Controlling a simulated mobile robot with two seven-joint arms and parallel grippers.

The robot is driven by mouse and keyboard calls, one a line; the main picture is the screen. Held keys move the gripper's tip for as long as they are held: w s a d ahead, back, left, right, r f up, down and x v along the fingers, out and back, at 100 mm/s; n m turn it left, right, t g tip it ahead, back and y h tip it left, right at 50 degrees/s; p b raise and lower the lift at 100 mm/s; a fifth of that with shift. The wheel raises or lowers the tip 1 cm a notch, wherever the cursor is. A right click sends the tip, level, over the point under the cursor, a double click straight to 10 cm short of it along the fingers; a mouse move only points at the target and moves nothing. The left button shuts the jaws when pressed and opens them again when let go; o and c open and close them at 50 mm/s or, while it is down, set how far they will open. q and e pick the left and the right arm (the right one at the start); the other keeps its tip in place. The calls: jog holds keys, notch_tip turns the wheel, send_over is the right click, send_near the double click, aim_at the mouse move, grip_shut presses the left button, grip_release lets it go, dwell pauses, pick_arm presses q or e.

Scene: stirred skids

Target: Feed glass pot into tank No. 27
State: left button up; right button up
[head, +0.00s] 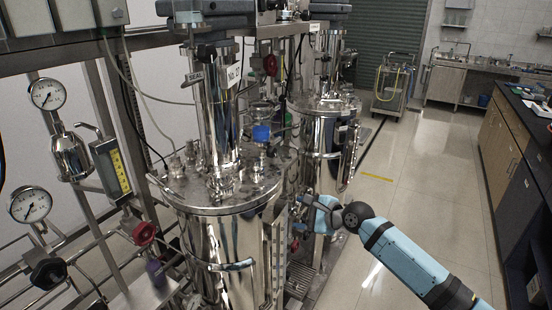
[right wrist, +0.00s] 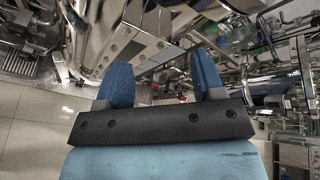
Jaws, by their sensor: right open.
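A shiny steel tank (head: 228,245) with a flat lid and upright column stands in the middle of the head view. A tilted label (head: 234,72) on its column reads "NO. 2" with the last digit unclear. A small clear glass vessel with a blue lower part (head: 262,128) shows at the lid's back right; I cannot tell whether it is the glass pot. My right gripper (head: 308,213) is right of the tank, below lid height. In the right wrist view its blue fingers (right wrist: 162,80) are apart with nothing held between them. My left gripper is not in view.
A second steel tank (head: 327,140) stands behind. Gauges (head: 48,94), pipes and red valve knobs (head: 144,233) crowd the left. A dark-topped bench (head: 525,120) runs along the right. A trolley (head: 393,88) stands at the back. The floor (head: 435,185) between is clear.

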aim_at(274, 152)
jog(key=w+d+r+m, duration=0.2)
jog(key=w+r+m, duration=0.15)
jog(key=r, duration=0.45)
jog(key=w+d+r+m, duration=0.2)
jog(key=w+r+m, duration=0.1)
jog(key=w+r, duration=0.3)
jog(key=shift+m+y, duration=0.25)
jog(key=shift+y, duration=0.05)
jog(key=x, duration=0.8)
jog(key=s+a+x, duration=0.1)
jog(key=x, duration=0.3)
jog(key=shift+w+a+r, duration=0.2)
jog(key=shift+a+r, duration=0.05)
jog(key=shift+a, duration=0.15)
jog(key=shift+c, duration=0.3)
